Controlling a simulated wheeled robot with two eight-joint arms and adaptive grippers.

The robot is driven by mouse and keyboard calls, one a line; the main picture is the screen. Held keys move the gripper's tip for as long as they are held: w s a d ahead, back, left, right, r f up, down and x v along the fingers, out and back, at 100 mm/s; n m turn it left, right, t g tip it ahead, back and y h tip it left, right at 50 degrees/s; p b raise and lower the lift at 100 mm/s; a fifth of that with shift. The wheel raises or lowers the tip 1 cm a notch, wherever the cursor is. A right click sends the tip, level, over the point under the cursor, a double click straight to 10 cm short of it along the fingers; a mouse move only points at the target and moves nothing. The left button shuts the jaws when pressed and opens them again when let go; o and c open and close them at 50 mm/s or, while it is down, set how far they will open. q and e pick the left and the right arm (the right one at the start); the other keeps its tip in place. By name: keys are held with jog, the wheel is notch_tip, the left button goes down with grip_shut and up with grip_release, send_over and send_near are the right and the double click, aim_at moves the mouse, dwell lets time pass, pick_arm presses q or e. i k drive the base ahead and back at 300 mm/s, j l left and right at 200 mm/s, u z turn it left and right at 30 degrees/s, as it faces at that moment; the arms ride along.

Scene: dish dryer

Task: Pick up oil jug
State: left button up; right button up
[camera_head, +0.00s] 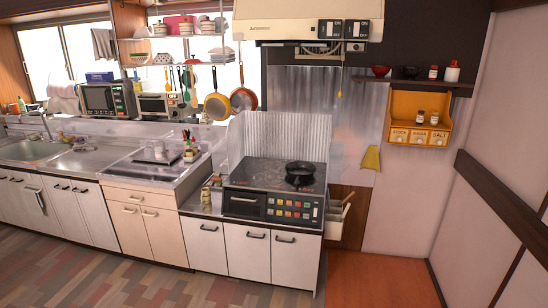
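I cannot clearly make out an oil jug at this size. A small yellowish container (206,195) stands on the low counter just left of the stove; it may be the jug, but its shape is too small to tell. A few small items (190,151) with green and red tops stand on the counter farther left and could also hide it. Neither of my grippers shows in the head view.
The stove (274,188) carries a black pan (299,172). A sink (32,149) is at the far left. A dark wall shelf (412,82) and an orange spice rack (419,117) hang at the right. The wooden floor (130,275) in front is clear.

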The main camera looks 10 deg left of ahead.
aim_at(206, 198)
jog(key=i+j+u, duration=0.15)
jog(key=i+u, duration=0.6)
jog(key=i, duration=0.25)
jog(key=i+l+u, duration=0.2)
jog(key=i+u, duration=0.2)
jog(key=i+j, duration=0.2)
jog(key=i, duration=0.2)
jog(key=i+j+z, duration=0.1)
jog(key=i, duration=0.25)
jog(key=i+j, duration=0.25)
jog(key=i, duration=0.15)
jog(key=i+j+z, duration=0.5)
jog(key=j, duration=0.15)
jog(key=i+j+z, duration=0.2)
jog(key=j, duration=0.2)
